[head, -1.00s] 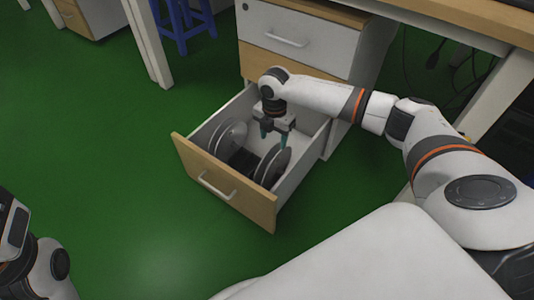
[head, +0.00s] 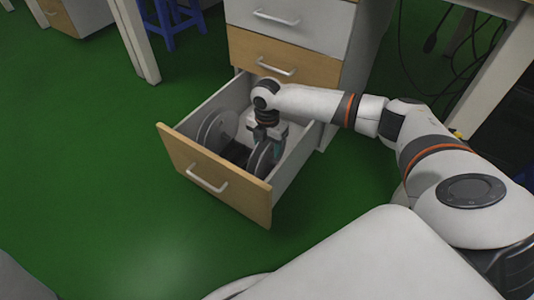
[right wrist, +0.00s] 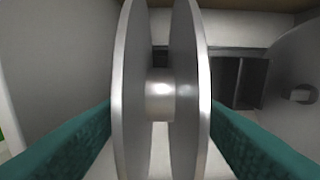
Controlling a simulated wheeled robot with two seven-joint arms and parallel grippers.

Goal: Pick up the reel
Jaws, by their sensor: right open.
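A grey reel (head: 260,158) with two round flanges stands on edge in the right part of the open drawer (head: 214,177). My right gripper (head: 265,142) reaches down into the drawer at this reel, and its tips are partly hidden. In the right wrist view the reel (right wrist: 129,90) stands between the two teal fingers (right wrist: 160,108), one beyond each flange. The fingers are open. A second grey reel (head: 216,130) stands at the drawer's left side; it also shows at the right edge of the right wrist view (right wrist: 292,75). My left gripper is out of view.
The drawer belongs to a white and wood cabinet (head: 290,62) with shut drawers above. A blue stool (head: 172,20) and table legs stand behind. Green floor left of the drawer is clear.

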